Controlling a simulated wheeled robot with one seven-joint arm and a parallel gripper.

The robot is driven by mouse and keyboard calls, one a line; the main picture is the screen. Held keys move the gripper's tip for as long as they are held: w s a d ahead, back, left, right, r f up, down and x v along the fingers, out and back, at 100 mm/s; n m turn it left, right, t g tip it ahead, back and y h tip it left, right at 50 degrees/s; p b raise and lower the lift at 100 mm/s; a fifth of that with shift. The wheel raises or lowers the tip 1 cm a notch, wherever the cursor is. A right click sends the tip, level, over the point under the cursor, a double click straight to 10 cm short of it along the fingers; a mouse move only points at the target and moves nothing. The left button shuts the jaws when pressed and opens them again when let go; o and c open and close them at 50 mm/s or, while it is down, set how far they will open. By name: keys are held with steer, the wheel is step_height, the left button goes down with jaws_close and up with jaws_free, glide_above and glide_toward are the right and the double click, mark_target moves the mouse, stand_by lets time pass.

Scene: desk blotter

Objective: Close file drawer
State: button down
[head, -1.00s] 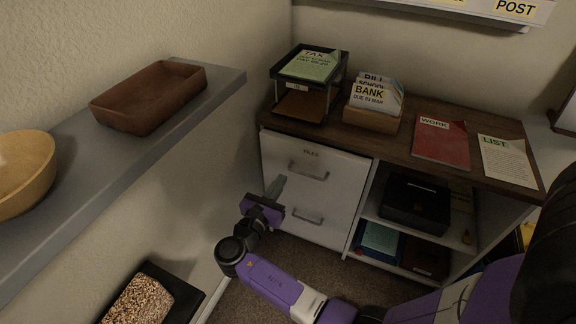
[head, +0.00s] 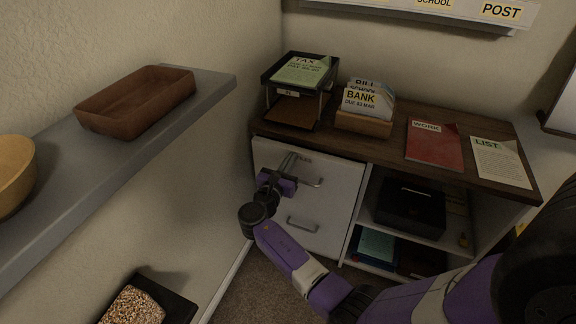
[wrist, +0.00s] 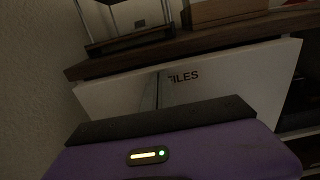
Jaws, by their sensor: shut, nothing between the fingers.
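The file drawer (head: 340,185) is the white upper front marked FILES under the wooden desk top. Its bar handle (head: 313,182) is partly behind my gripper. In the wrist view the drawer front (wrist: 225,77) lies just below the desk edge; I cannot tell how far it stands out. My gripper (head: 291,156) is shut and empty, its fingertips at the upper left part of the front, near the label. The fingers also show in the wrist view (wrist: 158,78), against or very close to the front. Contact is not certain.
A lower handle (head: 302,224) sits below on the cabinet. Open shelves with a black box (head: 410,207) are to the right. On the desk top (head: 395,150) stand a paper tray (head: 270,82) and a card holder (head: 362,124). The wall and grey shelf (head: 150,140) are close on the left.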

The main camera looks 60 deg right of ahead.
mark_target(297, 151)
steer(key=d, duration=0.5)
steer(key=shift+w, duration=0.15)
steer(key=shift+r, duration=0.1)
steer(key=shift+d, duration=0.1)
